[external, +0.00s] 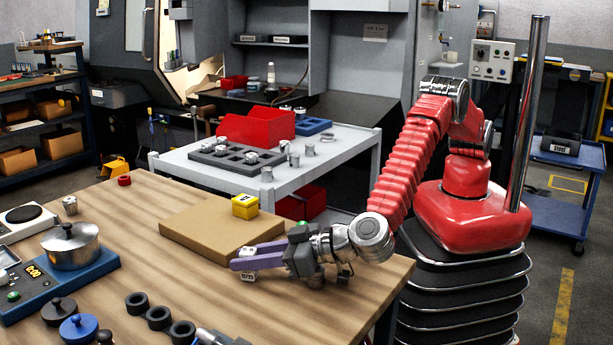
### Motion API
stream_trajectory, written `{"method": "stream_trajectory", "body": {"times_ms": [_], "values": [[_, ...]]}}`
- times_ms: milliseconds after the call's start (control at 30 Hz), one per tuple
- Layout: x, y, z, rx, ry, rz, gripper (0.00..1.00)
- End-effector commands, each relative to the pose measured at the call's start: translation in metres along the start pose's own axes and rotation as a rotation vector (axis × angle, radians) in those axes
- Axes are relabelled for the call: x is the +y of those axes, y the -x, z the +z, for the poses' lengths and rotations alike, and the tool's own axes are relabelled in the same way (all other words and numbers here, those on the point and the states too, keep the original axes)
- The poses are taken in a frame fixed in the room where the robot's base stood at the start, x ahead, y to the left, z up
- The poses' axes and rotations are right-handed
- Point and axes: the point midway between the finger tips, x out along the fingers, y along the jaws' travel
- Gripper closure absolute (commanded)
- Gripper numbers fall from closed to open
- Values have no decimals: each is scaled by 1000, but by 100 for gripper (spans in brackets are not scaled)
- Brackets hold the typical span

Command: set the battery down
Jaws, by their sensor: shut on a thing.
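My gripper (243,260) reaches left over the wooden table, with its purple fingers shut on a small pale piece. This piece, seemingly the battery (248,277), shows below the fingers with dark marking on its side, and a pale top shows above them. The fingers hide its middle. It is close to the tabletop, just in front of the cardboard-coloured board; I cannot tell whether its underside touches the table.
A yellow block (245,206) stands on the tan board (205,231) behind my gripper. Dark rings (159,318) lie at the front. A lidded metal pot (71,247) stands on a blue scale (52,289) at left. Bare wood (150,265) lies between.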

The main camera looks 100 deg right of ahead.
Motion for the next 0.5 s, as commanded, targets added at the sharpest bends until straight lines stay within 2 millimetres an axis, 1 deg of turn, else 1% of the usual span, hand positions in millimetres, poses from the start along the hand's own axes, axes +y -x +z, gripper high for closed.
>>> {"method": "stream_trajectory", "body": {"times_ms": [67, 100, 333, 500], "values": [[0, -1, 2, 0, 1, 0, 100], [0, 0, 2, 0, 1, 0, 74], [0, 0, 2, 0, 0, 0, 58], [0, 0, 2, 0, 0, 0, 58]]}}
